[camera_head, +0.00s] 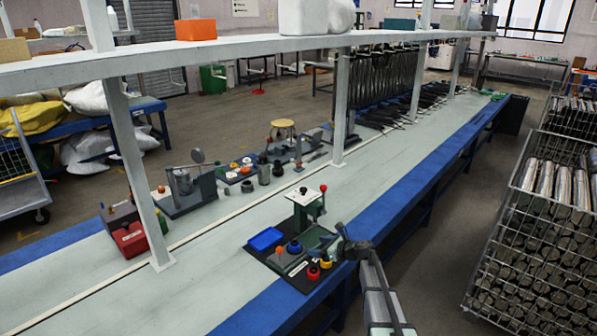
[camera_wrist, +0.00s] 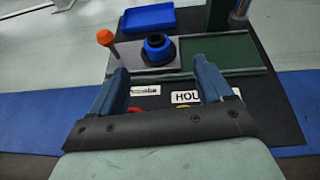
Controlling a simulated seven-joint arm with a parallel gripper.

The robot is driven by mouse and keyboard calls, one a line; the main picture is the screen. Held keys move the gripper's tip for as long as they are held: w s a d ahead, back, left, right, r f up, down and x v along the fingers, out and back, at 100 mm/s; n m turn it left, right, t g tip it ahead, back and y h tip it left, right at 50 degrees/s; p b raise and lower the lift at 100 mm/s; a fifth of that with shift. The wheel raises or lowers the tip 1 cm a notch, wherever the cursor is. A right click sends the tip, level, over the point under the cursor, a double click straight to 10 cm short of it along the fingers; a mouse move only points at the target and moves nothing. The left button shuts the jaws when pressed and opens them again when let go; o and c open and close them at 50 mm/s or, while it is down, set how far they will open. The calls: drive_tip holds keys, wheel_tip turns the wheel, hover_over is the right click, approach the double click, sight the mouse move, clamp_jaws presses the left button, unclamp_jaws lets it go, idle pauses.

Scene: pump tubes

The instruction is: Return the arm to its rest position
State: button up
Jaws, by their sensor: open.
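My gripper (camera_wrist: 162,82) is open and empty in the wrist view, with its two blue-grey fingers apart. In the head view my gripper (camera_head: 343,236) is at the front right of the black work mat (camera_head: 262,257). The fingers are above the mat's near part. In the wrist view a blue ring on a black base (camera_wrist: 158,47) stands beyond the fingertips, apart from them. Red and yellow parts are mostly hidden behind the gripper body; in the head view a red part (camera_head: 313,271) and a yellow part (camera_head: 326,260) sit on the mat near my gripper.
A green press with a red-knobbed lever (camera_head: 306,207) stands behind the mat's parts. A blue tray (camera_head: 266,239) and an orange-topped peg (camera_head: 282,252) are to the left. A white shelf post (camera_head: 140,180) rises from the bench. A metal crate of cylinders (camera_head: 535,230) stands right.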

drive_tip(key=shift+n+t+h, duration=0.5)
drive_tip(key=shift+h, duration=0.2)
drive_tip(key=d, duration=0.4)
drive_tip(key=d+f, duration=0.1)
drive_tip(key=d, duration=0.1)
drive_tip(key=shift+s, duration=0.15)
drive_tip(key=s+a+f+n+g+h, duration=0.2)
drive_tip(key=s+f+n+g, duration=0.75)
drive_tip(key=s+f, duration=1.45)
drive_tip(key=s+f+n+g+h, duration=0.2)
drive_tip(key=s+n, duration=0.5)
drive_tip(key=s, duration=1.2)
drive_tip(key=s+d+f+n+g+h, duration=0.1)
drive_tip(key=s+f+n+g+h, duration=0.2)
drive_tip(key=s+n, duration=0.5)
drive_tip(key=s+g+h, duration=0.1)
drive_tip(key=s+g, duration=0.1)
drive_tip(key=s, duration=1)
drive_tip(key=shift+s+h, duration=0.3)
drive_tip(key=shift+h, duration=0.1)
drive_tip(key=shift+d+n, duration=0.1)
drive_tip(key=shift+n, duration=0.15)
